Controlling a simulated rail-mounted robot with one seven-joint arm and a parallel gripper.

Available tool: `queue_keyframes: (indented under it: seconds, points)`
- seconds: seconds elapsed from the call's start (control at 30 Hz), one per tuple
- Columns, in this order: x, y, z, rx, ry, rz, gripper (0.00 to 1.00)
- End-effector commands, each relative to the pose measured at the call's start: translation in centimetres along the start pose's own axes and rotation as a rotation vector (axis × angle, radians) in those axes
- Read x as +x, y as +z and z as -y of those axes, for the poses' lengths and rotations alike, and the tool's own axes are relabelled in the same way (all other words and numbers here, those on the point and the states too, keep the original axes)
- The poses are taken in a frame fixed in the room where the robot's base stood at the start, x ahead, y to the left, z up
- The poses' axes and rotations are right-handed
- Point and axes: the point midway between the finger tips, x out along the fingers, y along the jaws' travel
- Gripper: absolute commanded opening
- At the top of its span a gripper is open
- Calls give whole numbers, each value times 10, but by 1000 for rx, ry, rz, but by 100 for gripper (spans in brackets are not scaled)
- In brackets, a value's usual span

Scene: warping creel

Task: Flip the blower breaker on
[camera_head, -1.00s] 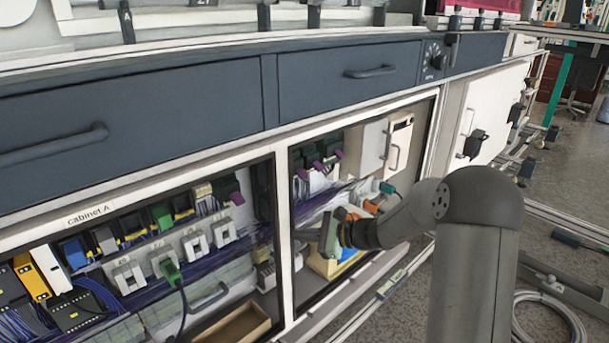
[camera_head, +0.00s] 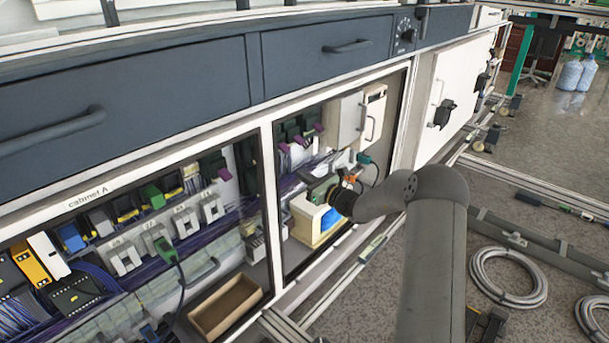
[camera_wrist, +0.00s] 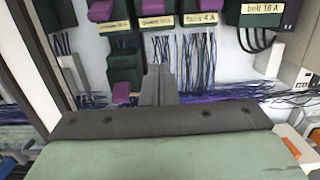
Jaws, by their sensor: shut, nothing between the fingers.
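A row of dark green breakers with purple levers (camera_head: 301,140) is mounted high inside the right-hand open cabinet bay. In the wrist view, yellow labels sit below them; the second from the left (camera_wrist: 157,20) appears to read "blower", though it is blurred. The blower breaker (camera_wrist: 152,8) above that label is cut off by the top edge, so its lever position cannot be told. A lower breaker (camera_wrist: 124,70) has its purple lever pointing down. My gripper (camera_wrist: 160,70) is shut and empty, below the blower label and apart from the breakers. It also shows in the head view (camera_head: 322,186).
A white door post (camera_wrist: 28,60) stands close on the left. Purple wire bundles (camera_wrist: 235,92) run behind my gripper. A yellow-and-white box (camera_head: 312,222) sits on the bay floor. A white handled box (camera_head: 373,115) hangs at right.

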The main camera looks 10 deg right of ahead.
Motion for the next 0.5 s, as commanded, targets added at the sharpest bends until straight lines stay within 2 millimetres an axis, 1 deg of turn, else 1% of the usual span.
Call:
queue_keyframes:
  seconds: [0.03,0.1,0.33,0.4,0.5]
  points:
    - [12,-2,-1,-1,4,1,0]
    - [27,-2,-2,-2,4,2,0]
    - [75,-2,-2,-2,3,0,0]
    - [69,13,0,-4,-1,1,0]
    - [64,25,0,-3,0,0,0]
